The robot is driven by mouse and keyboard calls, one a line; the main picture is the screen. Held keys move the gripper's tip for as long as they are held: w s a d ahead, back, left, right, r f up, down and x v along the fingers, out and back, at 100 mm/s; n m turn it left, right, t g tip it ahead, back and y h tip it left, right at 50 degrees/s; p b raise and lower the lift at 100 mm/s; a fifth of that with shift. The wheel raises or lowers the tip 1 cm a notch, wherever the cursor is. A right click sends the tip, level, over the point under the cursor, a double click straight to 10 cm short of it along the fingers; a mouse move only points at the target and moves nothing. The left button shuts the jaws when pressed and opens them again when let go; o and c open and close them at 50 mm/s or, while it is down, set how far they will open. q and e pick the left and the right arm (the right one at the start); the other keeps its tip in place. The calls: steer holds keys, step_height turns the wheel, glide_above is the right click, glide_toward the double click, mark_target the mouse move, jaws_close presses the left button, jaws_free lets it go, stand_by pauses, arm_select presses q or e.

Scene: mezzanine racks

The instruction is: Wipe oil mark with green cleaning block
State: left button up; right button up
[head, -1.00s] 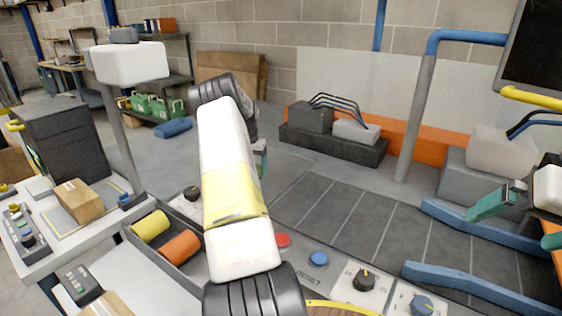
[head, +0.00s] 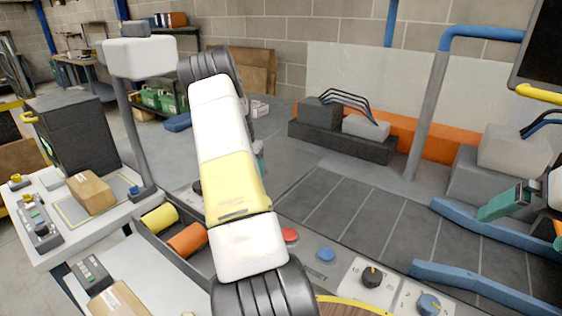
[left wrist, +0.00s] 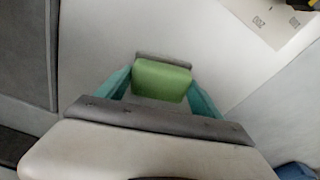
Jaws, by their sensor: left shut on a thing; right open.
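The green cleaning block (left wrist: 162,80) shows in the left wrist view, between the teal fingers of my left gripper (left wrist: 160,92), which is shut on it. A pale smooth surface (left wrist: 100,45) lies beyond the block; I cannot tell whether the block touches it. In the head view my left forearm covers most of that gripper, and only a sliver of teal shows beside it. I cannot make out an oil mark in either view. My right gripper (head: 522,226) is open and empty at the right edge of the head view, partly cut off.
A console with a red button (head: 289,235), a blue button (head: 326,255) and knobs runs along the front. Yellow (head: 159,218) and orange (head: 187,240) rolls lie in a tray left of my forearm. A cardboard box (head: 90,192) sits on the left bench. Blue rails (head: 480,285) lie at right.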

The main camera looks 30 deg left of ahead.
arm_select(q)
steer(key=shift+s, duration=0.45)
steer(key=shift+w+d+r, duration=0.1)
steer(key=shift+w+d, duration=0.05)
steer(key=shift+w, duration=1.8)
steer(key=shift+w+d+f, duration=0.1)
steer(key=shift+w, duration=1.1)
steer(key=shift+w+d+f, duration=0.1)
steer(key=shift+w, duration=1.1)
steer(key=shift+w+d+r, duration=0.1)
steer(key=shift+w+d, duration=0.05)
steer(key=shift+w, duration=1.5)
step_height(320, 180, up, 6)
steer(key=shift+r, duration=0.15)
